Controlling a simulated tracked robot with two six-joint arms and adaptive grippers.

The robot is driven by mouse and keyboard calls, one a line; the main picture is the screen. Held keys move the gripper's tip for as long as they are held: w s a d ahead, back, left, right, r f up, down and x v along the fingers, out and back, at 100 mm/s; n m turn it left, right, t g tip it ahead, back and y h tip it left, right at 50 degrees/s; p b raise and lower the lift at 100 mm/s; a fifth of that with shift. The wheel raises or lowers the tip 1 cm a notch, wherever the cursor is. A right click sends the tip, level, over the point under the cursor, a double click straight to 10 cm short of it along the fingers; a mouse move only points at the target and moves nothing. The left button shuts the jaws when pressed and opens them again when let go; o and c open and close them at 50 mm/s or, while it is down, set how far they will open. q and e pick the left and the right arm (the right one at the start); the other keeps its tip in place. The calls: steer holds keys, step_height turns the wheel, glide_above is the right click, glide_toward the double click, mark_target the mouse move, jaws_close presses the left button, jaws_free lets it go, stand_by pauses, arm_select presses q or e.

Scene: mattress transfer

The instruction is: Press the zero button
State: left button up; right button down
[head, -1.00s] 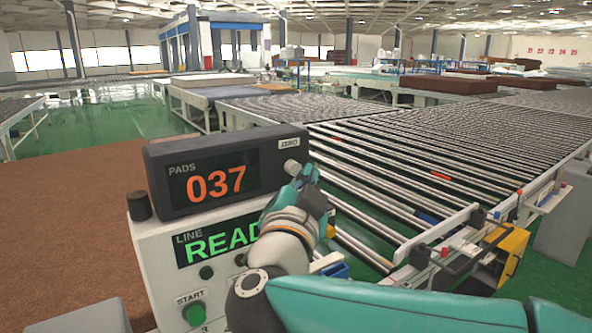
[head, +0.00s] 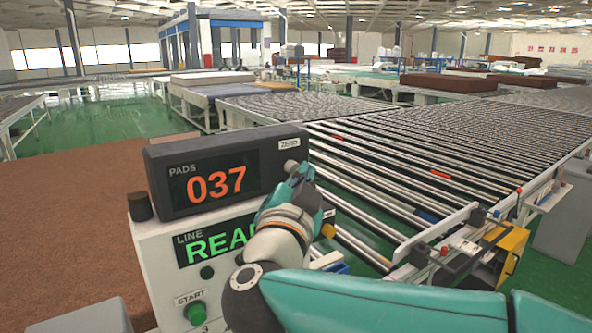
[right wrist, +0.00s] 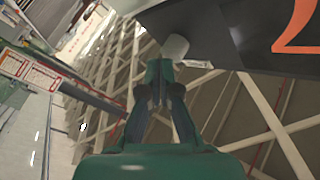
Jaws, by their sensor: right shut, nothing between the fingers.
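The zero button (head: 291,167) is a small pale round knob on the right part of the dark counter box (head: 225,205), under a white ZERO label (head: 289,143). The box display reads PADS 037. My right gripper (head: 303,171) is shut and empty, with its fingertips just right of and beside the button. In the right wrist view the button (right wrist: 175,47) lies just beyond the closed fingertips (right wrist: 160,67). I cannot tell whether they touch it. My left gripper is not in view.
Below the box, a white panel (head: 160,258) has a partly hidden green LINE display (head: 205,240) and a green START button (head: 195,313). A roller conveyor (head: 440,165) extends behind and to the right. A yellow device (head: 512,245) is at its near edge.

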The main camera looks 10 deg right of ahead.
steer(key=shift+w+a+p, duration=0.25)
steer(key=shift+w+p, duration=0.05)
steer(key=shift+w, duration=0.45)
stand_by(0.6)
steer(key=shift+s, duration=0.1)
steer(key=shift+s+d+b, duration=0.25)
steer(key=shift+s, duration=0.3)
steer(key=shift+s+d+b, duration=0.2)
steer(key=shift+s+b, duration=0.05)
steer(key=shift+s, duration=0.3)
steer(key=s, duration=0.1)
steer(key=s+d+b, duration=0.1)
steer(key=s, duration=0.2)
steer(key=shift+s+d, duration=0.35)
stand_by(0.5)
